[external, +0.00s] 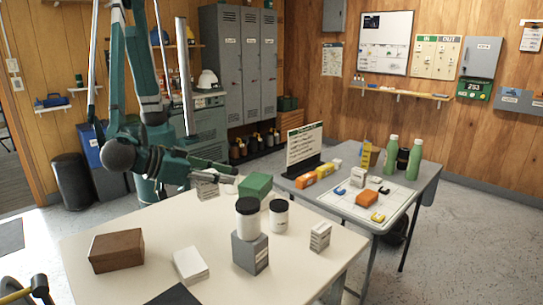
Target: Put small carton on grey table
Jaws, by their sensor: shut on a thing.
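My gripper (217,178) is at the left, above the far left part of the white table. The grey table (378,220) stands at the right behind the white table, well to the right of my gripper. A similar small printed carton (320,237) stands on the white table near its right edge.
The white table (120,230) holds a brown box (116,250), a white box (190,264), a green box (255,186), a grey block with a jar on top and another jar. The grey table carries a sign, orange boxes, green bottles (391,152) and a white mat with small items.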

